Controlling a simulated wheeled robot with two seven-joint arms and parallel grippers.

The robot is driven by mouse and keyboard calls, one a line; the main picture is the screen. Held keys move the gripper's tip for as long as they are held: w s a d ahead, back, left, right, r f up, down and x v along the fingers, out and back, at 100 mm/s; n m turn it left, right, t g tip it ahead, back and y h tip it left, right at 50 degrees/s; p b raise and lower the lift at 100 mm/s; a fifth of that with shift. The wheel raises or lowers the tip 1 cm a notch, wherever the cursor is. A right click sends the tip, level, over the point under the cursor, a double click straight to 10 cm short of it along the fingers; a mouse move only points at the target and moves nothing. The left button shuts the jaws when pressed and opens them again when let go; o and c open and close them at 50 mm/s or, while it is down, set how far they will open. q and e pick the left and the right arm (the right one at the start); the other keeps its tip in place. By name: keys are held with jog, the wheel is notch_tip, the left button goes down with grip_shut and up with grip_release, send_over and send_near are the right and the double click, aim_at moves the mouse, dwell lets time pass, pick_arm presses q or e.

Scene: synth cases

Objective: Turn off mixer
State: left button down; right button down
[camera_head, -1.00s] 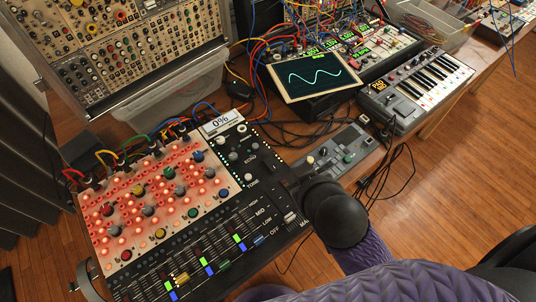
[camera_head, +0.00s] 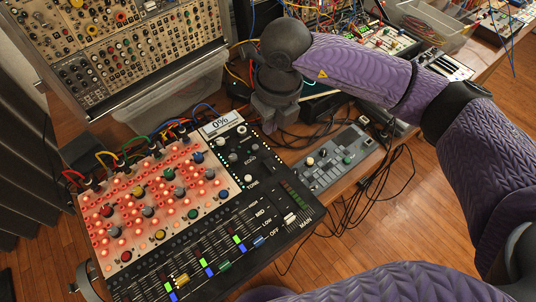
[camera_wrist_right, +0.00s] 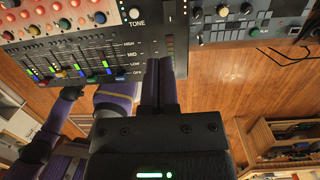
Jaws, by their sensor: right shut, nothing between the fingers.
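The mixer (camera_head: 262,208) is a black console with a red-lit knob panel, a small display (camera_head: 220,124) reading 0%, coloured faders and lit level bars. The labels HIGH, MID, LOW and OFF run beside the faders, and a MAIN fader (camera_head: 290,219) sits at the right edge. My right gripper (camera_head: 268,131) points down by the mixer's far right corner, shut and empty. In the right wrist view its closed fingers (camera_wrist_right: 161,72) overlap the mixer's panel (camera_wrist_right: 95,45); I cannot tell whether they touch.
A small grey control box (camera_head: 335,160) lies right of the mixer. A modular synth rack (camera_head: 125,45) stands behind, above a clear plastic bin (camera_head: 165,98). Loose cables (camera_head: 370,185) hang over the table's edge.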

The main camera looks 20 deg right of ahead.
aim_at(268, 162)
jog(key=shift+w+d, duration=0.1)
jog(key=shift+d, duration=0.25)
